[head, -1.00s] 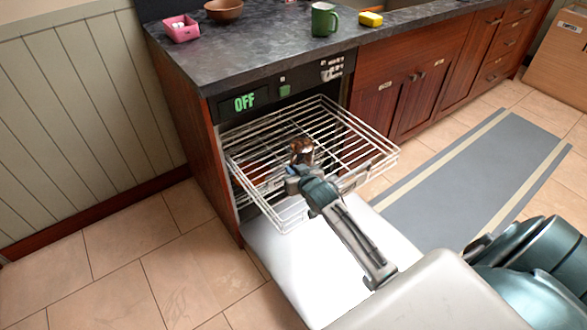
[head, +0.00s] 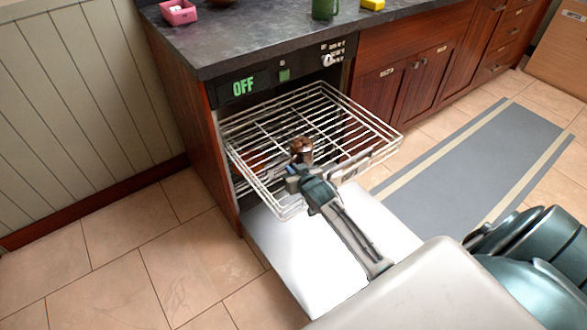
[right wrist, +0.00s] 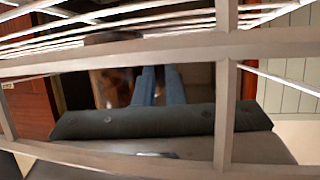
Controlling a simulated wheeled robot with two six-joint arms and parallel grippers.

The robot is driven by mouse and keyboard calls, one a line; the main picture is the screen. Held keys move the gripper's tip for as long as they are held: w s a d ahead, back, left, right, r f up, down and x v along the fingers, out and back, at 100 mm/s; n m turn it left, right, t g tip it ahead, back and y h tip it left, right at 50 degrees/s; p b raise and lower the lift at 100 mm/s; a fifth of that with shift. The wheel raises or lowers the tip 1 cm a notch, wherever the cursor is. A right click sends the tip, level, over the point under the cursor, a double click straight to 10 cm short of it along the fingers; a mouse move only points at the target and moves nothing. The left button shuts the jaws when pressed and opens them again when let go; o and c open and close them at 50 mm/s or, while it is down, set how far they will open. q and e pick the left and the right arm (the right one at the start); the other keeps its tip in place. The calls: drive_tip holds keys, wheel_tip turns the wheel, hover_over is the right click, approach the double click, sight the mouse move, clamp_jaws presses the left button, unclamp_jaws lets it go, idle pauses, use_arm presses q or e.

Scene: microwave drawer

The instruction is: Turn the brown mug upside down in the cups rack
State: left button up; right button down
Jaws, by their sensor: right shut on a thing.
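The brown mug (head: 301,145) is at the wire cups rack (head: 372,113), near the rack's front middle. My right gripper (head: 297,172) is shut on it, with the arm reaching up from the lower right. In the right wrist view the mug (right wrist: 112,84) shows as a brown shape beside the blue fingers (right wrist: 160,86), seen behind the rack's wires. Which way its mouth faces, and whether it touches the rack, I cannot tell. My left gripper is not in view.
The rack is pulled out above an open white door (head: 285,245). The dishwasher panel (head: 243,87) reads OFF. A pink dish (head: 178,13), a green mug (head: 325,9) and a yellow sponge (head: 373,4) stand on the counter (head: 235,40). Tiled floor is clear at left.

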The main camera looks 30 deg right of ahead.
drive_tip(key=c, duration=1.4)
unclamp_jaws()
drive_tip(key=shift+c, duration=0.2)
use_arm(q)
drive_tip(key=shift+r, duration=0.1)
use_arm(e)
drive_tip(key=shift+s, duration=0.15)
drive_tip(key=shift+s+r, duration=0.1)
drive_tip(key=shift+s, duration=0.25)
drive_tip(key=p+v, duration=0.1)
drive_tip(key=v, duration=0.9)
drive_tip(key=shift+w+r, duration=0.1)
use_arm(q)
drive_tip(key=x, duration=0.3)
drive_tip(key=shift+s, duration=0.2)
